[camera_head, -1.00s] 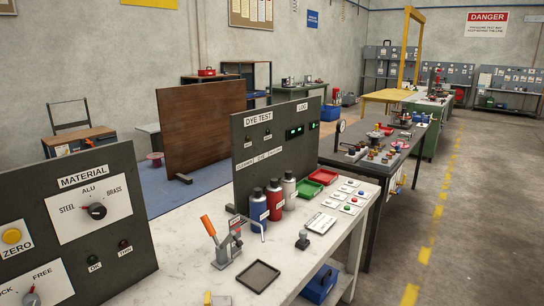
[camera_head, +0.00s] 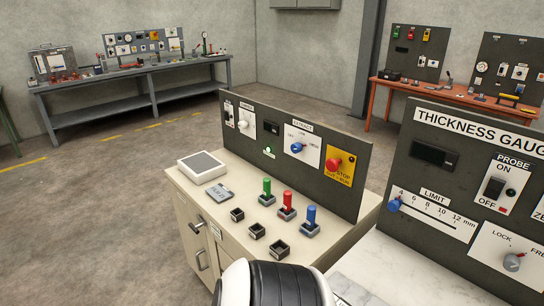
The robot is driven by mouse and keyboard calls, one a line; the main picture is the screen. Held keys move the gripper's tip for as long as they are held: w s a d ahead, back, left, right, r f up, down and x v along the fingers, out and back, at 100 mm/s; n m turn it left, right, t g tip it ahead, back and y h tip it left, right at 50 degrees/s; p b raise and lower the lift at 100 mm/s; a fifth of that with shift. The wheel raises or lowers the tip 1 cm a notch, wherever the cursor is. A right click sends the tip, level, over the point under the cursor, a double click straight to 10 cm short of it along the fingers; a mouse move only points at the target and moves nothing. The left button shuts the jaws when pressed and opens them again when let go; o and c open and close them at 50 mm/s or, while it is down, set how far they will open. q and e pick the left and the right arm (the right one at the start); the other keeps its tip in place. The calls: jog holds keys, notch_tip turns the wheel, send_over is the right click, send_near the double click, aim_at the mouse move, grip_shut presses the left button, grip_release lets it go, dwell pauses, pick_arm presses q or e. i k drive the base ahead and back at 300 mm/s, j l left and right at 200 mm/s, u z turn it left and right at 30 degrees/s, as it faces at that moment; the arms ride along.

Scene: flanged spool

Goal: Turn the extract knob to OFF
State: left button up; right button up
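The extract knob (camera_head: 297,147) is a blue knob on a white plate labelled EXTRACT, on a dark upright panel (camera_head: 345,188) at the back of a beige cabinet. Its position labels are too small to read surely, and I cannot tell which one it points to. A white and black part of my own body shows at the bottom middle, in front of the cabinet. Neither gripper is in view.
The panel also carries a white knob (camera_head: 243,124), a lit green lamp (camera_head: 269,152) and a red stop button (camera_head: 334,164). Green (camera_head: 267,190), red (camera_head: 287,204) and blue (camera_head: 311,218) handles stand on the cabinet top. A thickness gauge panel (camera_head: 448,156) rises at right. Floor at left is clear.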

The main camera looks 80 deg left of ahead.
aim_at(297, 147)
jog(key=u, duration=2.7)
